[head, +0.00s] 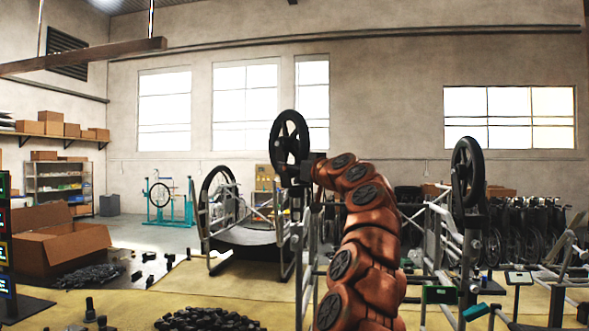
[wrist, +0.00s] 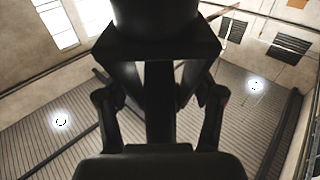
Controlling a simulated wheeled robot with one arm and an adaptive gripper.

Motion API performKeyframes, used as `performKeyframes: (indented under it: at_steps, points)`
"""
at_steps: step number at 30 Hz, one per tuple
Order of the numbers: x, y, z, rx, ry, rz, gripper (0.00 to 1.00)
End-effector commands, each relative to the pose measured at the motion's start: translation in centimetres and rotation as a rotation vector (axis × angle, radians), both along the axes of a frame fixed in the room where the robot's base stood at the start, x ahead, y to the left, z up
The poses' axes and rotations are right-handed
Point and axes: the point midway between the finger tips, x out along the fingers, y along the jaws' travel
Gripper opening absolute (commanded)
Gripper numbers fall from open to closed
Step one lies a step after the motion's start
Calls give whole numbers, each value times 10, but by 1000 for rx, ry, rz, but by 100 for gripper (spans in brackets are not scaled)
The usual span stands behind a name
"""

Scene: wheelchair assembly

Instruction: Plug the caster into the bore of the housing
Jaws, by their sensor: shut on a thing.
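The caster has a black spoked wheel (head: 290,138) and stands upright in the head view, with its dark fork below the wheel. My gripper (head: 308,171) is shut on the caster from the right, at fork height. In the wrist view, my gripper (wrist: 160,105) has its fingers on both sides of a dark part of the caster (wrist: 158,38). The housing (head: 296,238) is on the upright of the left-hand frame, directly below the caster. The bore and the caster's stem cannot be made out, so I cannot tell how far the stem is in.
A second caster (head: 467,172) stands upright on the right-hand frame upright. A large wheel (head: 217,205) is on the left frame. An open cardboard box (head: 62,240) and piles of black parts (head: 208,319) lie to the left.

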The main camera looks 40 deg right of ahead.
Motion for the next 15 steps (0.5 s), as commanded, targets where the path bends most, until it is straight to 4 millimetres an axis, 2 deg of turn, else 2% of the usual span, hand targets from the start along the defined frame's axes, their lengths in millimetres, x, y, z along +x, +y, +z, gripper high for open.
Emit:
performKeyframes:
  at_steps: [15]
  points:
    - [-1, 0, -3, -1, -5, -1, 0]
